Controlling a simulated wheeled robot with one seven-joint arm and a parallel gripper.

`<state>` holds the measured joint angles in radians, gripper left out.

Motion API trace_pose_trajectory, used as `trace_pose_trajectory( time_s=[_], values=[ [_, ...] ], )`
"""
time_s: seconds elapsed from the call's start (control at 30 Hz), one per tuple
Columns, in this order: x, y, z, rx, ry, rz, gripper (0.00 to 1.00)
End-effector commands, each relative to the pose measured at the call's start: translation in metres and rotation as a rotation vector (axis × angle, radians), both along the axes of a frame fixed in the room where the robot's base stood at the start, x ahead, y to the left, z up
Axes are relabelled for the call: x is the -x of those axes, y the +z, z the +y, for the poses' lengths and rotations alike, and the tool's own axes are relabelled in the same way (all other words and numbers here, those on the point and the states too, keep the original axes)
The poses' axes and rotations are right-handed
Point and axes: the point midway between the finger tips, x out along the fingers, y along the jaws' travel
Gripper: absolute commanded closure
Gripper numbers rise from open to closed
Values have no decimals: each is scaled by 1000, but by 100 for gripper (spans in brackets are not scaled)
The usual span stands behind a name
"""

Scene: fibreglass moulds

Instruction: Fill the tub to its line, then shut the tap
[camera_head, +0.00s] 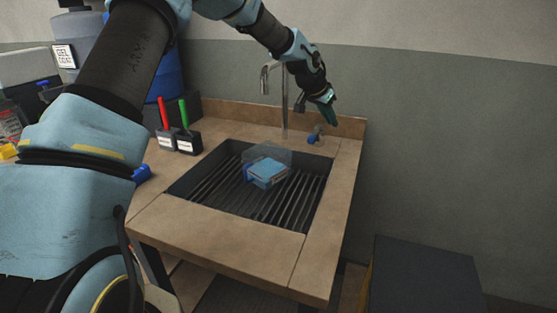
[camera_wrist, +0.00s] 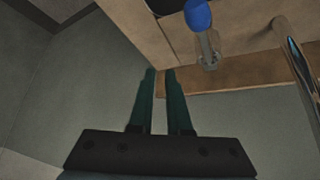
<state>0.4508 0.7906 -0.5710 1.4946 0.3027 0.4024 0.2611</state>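A clear tub (camera_head: 281,153) stands on the slatted grate of the sink, with light blue in its lower part. I cannot make out its line clearly. The tap's curved metal spout (camera_head: 265,78) rises behind the sink, left of my arm; I see no clear stream from it. The tap handle (camera_head: 313,139) is blue, low at the back right of the counter; it also shows in the wrist view (camera_wrist: 198,15). My gripper (camera_head: 331,112) is above and right of the handle, apart from it. In the wrist view its teal fingers (camera_wrist: 160,73) are slightly apart with nothing between.
The sink grate (camera_head: 215,185) is set into a brown counter (camera_head: 215,238). Red and green-handled tools stand in dark holders (camera_head: 188,143) to the left. A blue drum (camera_head: 168,75) stands farther left. A dark box (camera_head: 425,275) is at the lower right. A wall is close behind.

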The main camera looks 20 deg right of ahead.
Motion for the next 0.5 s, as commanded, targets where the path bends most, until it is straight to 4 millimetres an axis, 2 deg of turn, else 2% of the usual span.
trace_pose_trajectory(
  time_s=[0.03,0.2,0.23,0.4,0.5],
  values=[
    [-1,-6,13,-3,13,-2,78],
    [-3,-36,72,24,85,-30,58],
    [-2,-43,79,44,94,-42,55],
    [5,-69,90,169,106,-138,38],
    [10,-80,92,241,111,-208,38]
  ],
)
